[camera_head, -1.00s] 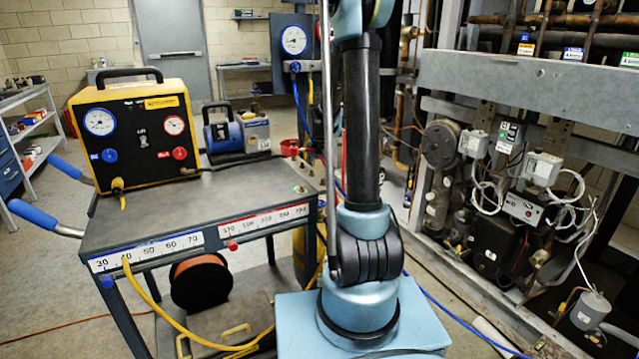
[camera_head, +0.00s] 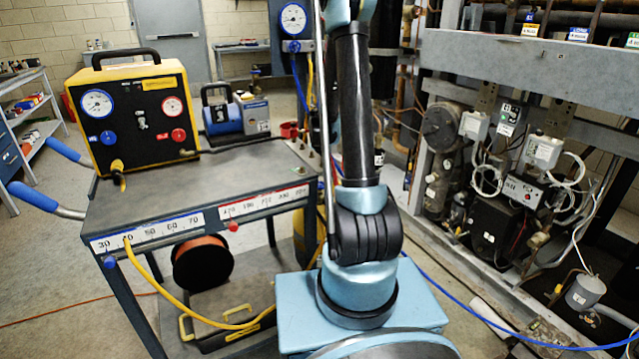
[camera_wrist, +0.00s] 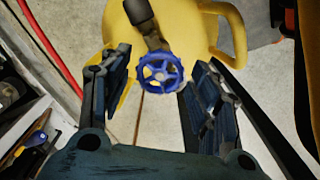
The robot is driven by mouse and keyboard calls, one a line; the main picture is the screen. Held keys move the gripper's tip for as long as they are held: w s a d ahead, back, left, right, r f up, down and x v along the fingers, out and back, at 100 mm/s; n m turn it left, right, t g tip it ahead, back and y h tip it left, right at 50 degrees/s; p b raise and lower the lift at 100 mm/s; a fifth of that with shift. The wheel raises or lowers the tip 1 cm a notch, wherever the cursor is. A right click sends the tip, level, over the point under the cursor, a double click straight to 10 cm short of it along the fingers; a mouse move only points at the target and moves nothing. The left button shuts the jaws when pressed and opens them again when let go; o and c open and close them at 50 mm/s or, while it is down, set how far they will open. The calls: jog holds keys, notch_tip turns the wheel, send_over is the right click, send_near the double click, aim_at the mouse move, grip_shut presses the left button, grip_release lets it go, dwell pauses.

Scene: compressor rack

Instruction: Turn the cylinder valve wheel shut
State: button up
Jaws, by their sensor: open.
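The blue spoked valve wheel (camera_wrist: 160,73) shows in the wrist view, on a dark valve stem at the end of a yellow cylinder (camera_wrist: 185,25). My gripper (camera_wrist: 156,78) is open, with one dark finger left of the wheel and one to its right. The wheel appears between the fingers, with visible gaps on both sides; I cannot tell its depth relative to the fingertips. In the head view, a strip of yellow cylinder (camera_head: 301,241) shows behind the cart, and my arm blocks the area beside it. My gripper and the wheel are hidden there.
A cart (camera_head: 200,185) carrying a yellow gauge box (camera_head: 132,115) and a blue pump (camera_head: 222,112) stands left of my arm. The compressor rack (camera_head: 520,75) stands on the right. Yellow and blue hoses run low nearby. A red hose (camera_wrist: 50,45) crosses the wrist view's left.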

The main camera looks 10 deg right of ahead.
jog(key=n, duration=0.9)
jog(key=shift+n, duration=0.4)
jog(key=n, duration=0.9)
jog(key=c, duration=0.8)
